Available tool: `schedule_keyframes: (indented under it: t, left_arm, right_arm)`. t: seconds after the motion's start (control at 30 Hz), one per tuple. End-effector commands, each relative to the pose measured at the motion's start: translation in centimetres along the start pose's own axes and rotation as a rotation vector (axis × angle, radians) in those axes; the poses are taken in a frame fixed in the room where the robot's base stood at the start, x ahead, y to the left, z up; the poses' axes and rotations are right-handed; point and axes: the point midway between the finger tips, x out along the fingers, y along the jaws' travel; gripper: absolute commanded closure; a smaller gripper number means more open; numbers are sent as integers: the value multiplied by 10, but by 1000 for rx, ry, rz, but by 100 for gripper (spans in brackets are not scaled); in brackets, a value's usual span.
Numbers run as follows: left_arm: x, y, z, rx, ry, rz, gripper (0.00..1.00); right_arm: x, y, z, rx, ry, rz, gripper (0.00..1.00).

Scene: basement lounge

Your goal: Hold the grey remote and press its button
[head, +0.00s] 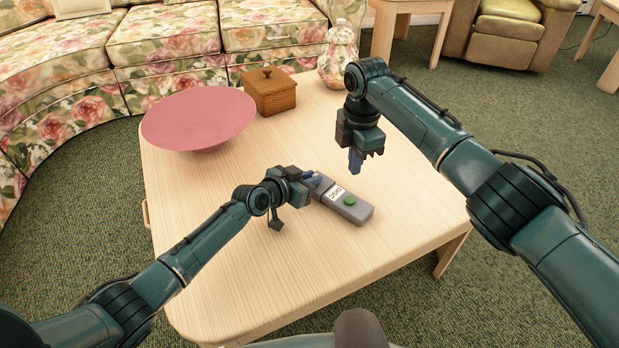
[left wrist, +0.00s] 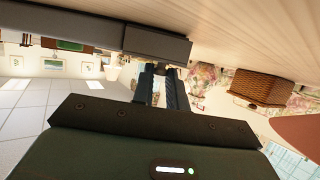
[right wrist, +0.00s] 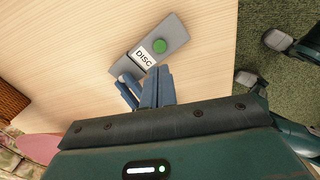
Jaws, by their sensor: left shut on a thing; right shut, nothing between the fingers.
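The grey remote (head: 357,211) is above or on the middle of the wooden table, with a white label reading DISC and a round green button (head: 350,201) near its free end. My left gripper (head: 314,181) is shut on the remote's far-left end. In the left wrist view the remote (left wrist: 157,42) shows side-on between the fingers, close to the tabletop. My right gripper (head: 355,160) is shut and empty, fingers pointing down, above and apart from the remote. In the right wrist view the remote (right wrist: 172,32) and the button (right wrist: 159,46) lie beyond the fingertips.
On the table (head: 240,280) stand a pink bowl (head: 190,120), a wooden box (head: 269,92) and a floral jar (head: 338,60), all behind the grippers. A floral sofa (head: 165,35) is behind the table. The front of the tabletop is clear.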

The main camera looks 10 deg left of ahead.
Motion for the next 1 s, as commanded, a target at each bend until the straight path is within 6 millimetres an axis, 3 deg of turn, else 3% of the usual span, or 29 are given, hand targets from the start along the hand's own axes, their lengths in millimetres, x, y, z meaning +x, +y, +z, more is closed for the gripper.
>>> schedule_keyframes:
  t: [0.3,0.47,1.0]
  left_arm:
    - [0,0,0,0,-1,0,100]
    - [0,0,0,0,-1,0,100]
    - [0,0,0,0,-1,0,100]
  right_arm:
    - [0,0,0,13,1,2,100]
    - [4,1,0,144,6,28,100]
    - [23,9,-4,1255,185,198,100]
